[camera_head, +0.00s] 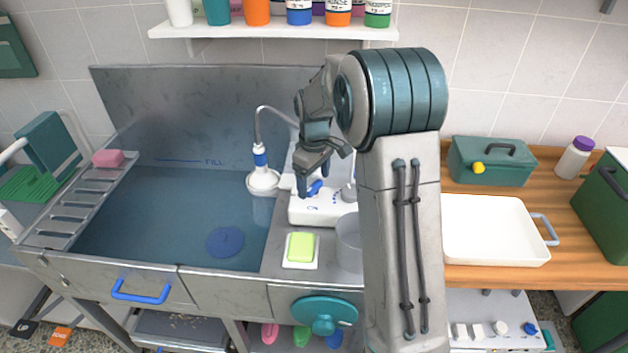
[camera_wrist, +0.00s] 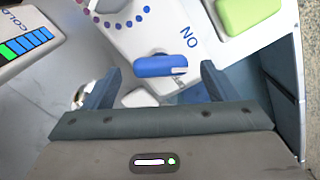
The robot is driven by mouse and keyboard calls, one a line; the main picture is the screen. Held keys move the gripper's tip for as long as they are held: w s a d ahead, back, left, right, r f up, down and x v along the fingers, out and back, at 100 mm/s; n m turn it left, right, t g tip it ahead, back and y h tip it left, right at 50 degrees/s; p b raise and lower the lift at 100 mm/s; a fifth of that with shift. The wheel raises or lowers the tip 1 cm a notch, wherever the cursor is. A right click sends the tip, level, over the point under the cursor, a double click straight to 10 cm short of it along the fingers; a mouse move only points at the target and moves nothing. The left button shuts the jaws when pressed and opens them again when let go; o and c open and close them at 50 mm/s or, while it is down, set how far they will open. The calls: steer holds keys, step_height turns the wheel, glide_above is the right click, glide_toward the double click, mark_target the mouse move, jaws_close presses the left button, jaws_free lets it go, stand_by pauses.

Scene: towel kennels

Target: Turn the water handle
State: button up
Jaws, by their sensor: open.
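The water handle is a blue lever (camera_wrist: 160,65) on a white control box. In the wrist view it lies crosswise between my two fingers, with the printed word ON beside it. In the head view the blue handle (camera_head: 314,188) shows just below my gripper (camera_head: 312,182), partly hidden by it. My gripper (camera_wrist: 158,78) is open, one finger on each side of the handle, with gaps showing. Whether the fingertips reach down to the handle's level I cannot tell. The white control box (camera_head: 322,211) stands right of the tub, partly behind my arm.
A water-filled metal tub (camera_head: 110,225) with a shower head (camera_head: 263,180) is on the left. A yellow-green sponge (camera_head: 301,246) lies in front of the box and also shows in the wrist view (camera_wrist: 247,12). A COLD gauge (camera_wrist: 25,45) is at the left. A bottle shelf (camera_head: 275,31) hangs above.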

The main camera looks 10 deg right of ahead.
steer(key=shift+f, duration=0.7)
steer(key=c, duration=1)
steer(key=shift+m, duration=0.3)
steer(key=shift+m+b, duration=0.75)
steer(key=shift+m, duration=1.75)
steer(key=o, duration=1)
